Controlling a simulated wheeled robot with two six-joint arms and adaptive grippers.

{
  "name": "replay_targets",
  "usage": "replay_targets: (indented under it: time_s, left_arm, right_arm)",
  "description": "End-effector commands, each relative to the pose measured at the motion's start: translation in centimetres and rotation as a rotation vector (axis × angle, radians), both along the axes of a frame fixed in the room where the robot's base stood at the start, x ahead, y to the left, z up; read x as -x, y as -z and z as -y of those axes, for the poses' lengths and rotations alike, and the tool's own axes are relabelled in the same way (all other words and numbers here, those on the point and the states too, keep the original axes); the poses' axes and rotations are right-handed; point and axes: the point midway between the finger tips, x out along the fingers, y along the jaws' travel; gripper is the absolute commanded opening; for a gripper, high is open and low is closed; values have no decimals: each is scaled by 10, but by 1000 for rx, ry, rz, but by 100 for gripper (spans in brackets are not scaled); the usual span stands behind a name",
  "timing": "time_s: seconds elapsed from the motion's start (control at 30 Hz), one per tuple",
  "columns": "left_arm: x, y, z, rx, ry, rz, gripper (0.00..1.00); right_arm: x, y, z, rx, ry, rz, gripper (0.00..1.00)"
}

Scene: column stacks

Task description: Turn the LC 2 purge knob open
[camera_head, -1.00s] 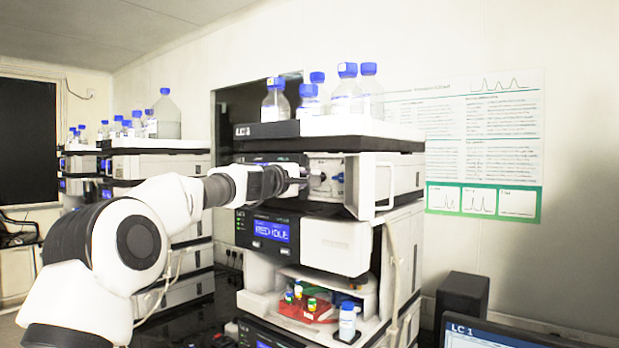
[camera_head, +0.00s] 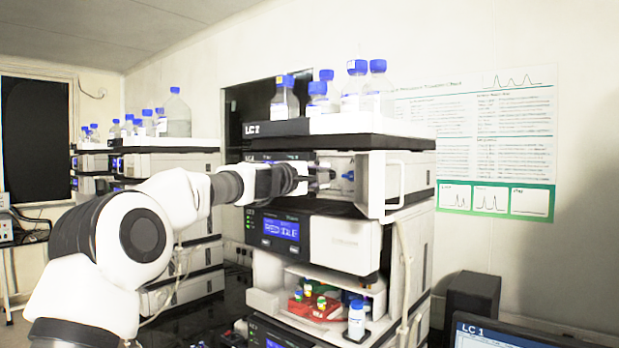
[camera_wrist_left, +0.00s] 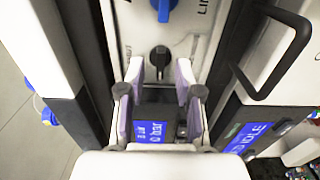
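The LC 2 stack (camera_head: 290,127) stands at the centre of the head view. Its upper module has its door (camera_head: 400,183) swung open to the right, baring a pale panel. In the left wrist view a black knob (camera_wrist_left: 159,57) sits on that panel (camera_wrist_left: 132,42), below a blue knob (camera_wrist_left: 163,9). The blue knob also shows in the head view (camera_head: 347,175). My left gripper (camera_wrist_left: 159,72) is open, with its two fingers apart and the black knob seen between their tips. No clear contact shows. My right gripper is out of view.
The open door's handle (camera_wrist_left: 296,62) juts out right of my left gripper. Blue-capped bottles (camera_head: 357,92) stand on top of the stack. Below are a module with a lit display (camera_head: 281,229) and a vial compartment. A monitor (camera_head: 515,335) is at the lower right.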

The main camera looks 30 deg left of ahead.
Motion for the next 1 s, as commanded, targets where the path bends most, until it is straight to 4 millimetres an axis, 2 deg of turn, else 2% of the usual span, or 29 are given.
replay_targets:
  time_s: [0.13,0.4,0.5,0.6,1.0]
  left_arm:
    - [26,-1,-3,5,1,-1,34]
    - [92,-1,-13,5,1,0,34]
    - [104,0,-15,3,1,0,34]
    - [110,0,-16,2,0,0,34]
    - [109,0,-15,0,0,-1,34]
  right_arm:
    - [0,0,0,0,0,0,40]
    - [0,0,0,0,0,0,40]
    - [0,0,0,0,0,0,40]
    - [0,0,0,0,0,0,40]
    - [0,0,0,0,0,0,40]
